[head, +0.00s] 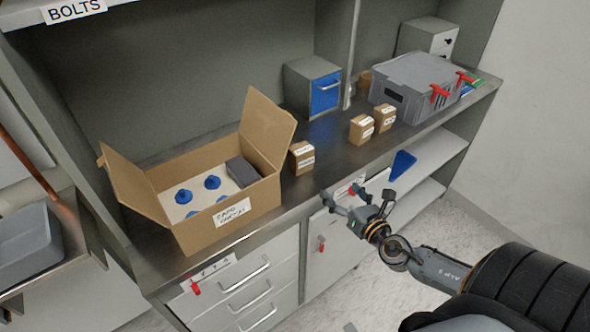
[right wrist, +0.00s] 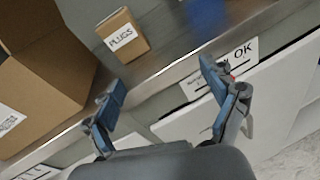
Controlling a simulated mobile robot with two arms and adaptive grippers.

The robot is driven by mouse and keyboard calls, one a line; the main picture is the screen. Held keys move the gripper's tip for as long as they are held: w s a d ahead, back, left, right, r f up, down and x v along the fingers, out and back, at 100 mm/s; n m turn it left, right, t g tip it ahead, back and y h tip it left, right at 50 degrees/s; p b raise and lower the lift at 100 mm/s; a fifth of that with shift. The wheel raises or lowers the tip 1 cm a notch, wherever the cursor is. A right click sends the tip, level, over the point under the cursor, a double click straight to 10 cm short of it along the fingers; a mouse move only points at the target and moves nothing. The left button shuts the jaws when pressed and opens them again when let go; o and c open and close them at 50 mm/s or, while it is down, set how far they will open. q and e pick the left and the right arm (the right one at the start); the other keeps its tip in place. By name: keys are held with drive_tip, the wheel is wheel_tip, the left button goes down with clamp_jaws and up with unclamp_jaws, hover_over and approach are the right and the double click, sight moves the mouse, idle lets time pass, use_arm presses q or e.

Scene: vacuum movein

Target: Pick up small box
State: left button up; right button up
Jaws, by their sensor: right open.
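Several small brown cardboard boxes stand on the dark counter. One small box (head: 301,158) is just right of the large open carton. In the right wrist view it is the box labelled PLUGS (right wrist: 123,35), ahead of the fingers and apart from them. Two more small boxes, a middle one (head: 361,129) and a right one (head: 385,117), stand further right. My right gripper (head: 356,201) is open and empty in front of the counter's front edge; its spread fingers (right wrist: 163,85) show in the right wrist view. My left gripper is not in view.
The large open carton (head: 222,227) holds blue-topped items and a dark block. A blue-fronted drawer unit (head: 325,94) and a grey crate with red clips (head: 408,85) stand behind and right. The counter edge and cabinet fronts lie close to my right gripper.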

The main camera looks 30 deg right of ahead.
sight(306, 155)
drive_tip(key=w+a+r+n+t+y, duration=0.1)
drive_tip(key=a+r+n+y, duration=0.1)
drive_tip(key=a+r+n, duration=0.3)
drive_tip(key=shift+m, duration=0.8)
drive_tip(key=w, duration=0.2)
drive_tip(key=w+d+p, duration=0.1)
drive_tip(key=w, duration=0.4)
drive_tip(key=shift+d+r+p, duration=0.3)
drive_tip(key=shift+w+a+f+p, duration=0.1)
drive_tip(key=shift+w+p, duration=0.3)
drive_tip(key=shift+w, duration=2.85)
drive_tip(key=c, duration=1.2)
drive_tip(key=shift+c, duration=1.1)
